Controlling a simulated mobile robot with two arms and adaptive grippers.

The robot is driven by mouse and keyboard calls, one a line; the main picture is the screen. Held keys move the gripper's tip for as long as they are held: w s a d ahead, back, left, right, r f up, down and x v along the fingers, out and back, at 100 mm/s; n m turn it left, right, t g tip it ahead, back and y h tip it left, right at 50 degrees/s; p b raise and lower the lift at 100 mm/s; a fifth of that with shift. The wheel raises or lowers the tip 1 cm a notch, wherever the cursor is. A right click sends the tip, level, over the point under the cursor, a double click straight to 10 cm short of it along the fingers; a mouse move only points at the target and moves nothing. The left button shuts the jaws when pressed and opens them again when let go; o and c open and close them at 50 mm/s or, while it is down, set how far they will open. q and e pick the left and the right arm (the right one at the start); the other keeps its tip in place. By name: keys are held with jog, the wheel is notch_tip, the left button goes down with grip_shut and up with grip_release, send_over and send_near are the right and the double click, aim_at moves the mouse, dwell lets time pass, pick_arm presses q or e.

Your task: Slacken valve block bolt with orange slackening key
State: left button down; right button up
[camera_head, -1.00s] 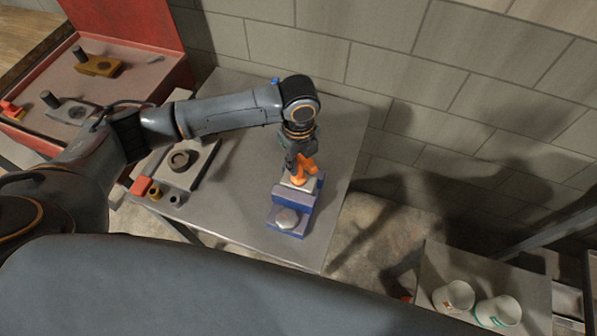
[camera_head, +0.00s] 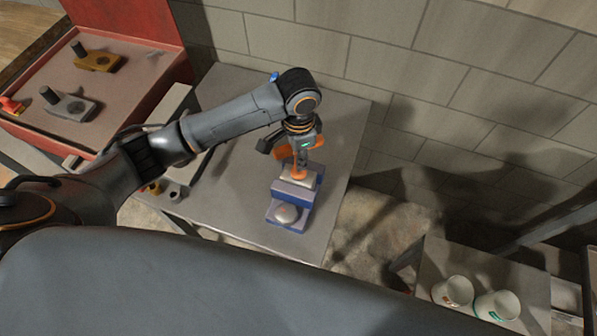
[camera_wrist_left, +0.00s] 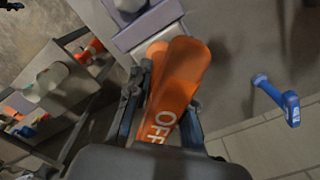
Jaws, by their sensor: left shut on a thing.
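The orange slackening key (camera_wrist_left: 178,85), lettered "OFF", is held between the fingers of my left gripper (camera_wrist_left: 162,105) in the left wrist view. In the head view my left gripper (camera_head: 300,148) is above the back of the valve block (camera_head: 292,195), a blue-purple block with a pale top and a silver dome at its front. The lower end of the orange key (camera_head: 299,172) meets the block's pale top. The bolt is hidden under the key, so I cannot tell how they fit. My right gripper is not in view.
A red case (camera_head: 130,60) with a yellow and a grey keyed part stands at the left. A blue tool (camera_wrist_left: 285,100) lies near the bench's back edge. Two white cups (camera_head: 497,305) stand on a lower table at right. The bench (camera_head: 340,120) is clear right of the block.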

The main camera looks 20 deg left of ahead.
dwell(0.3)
pick_arm(q)
jog(key=m, duration=0.4)
jog(key=shift+a, duration=0.1)
jog(key=m, duration=0.4)
jog(key=shift+w+r+m, duration=0.1)
jog(key=shift+m, duration=0.2)
jog(key=m, duration=0.8)
jog(key=shift+m, duration=0.3)
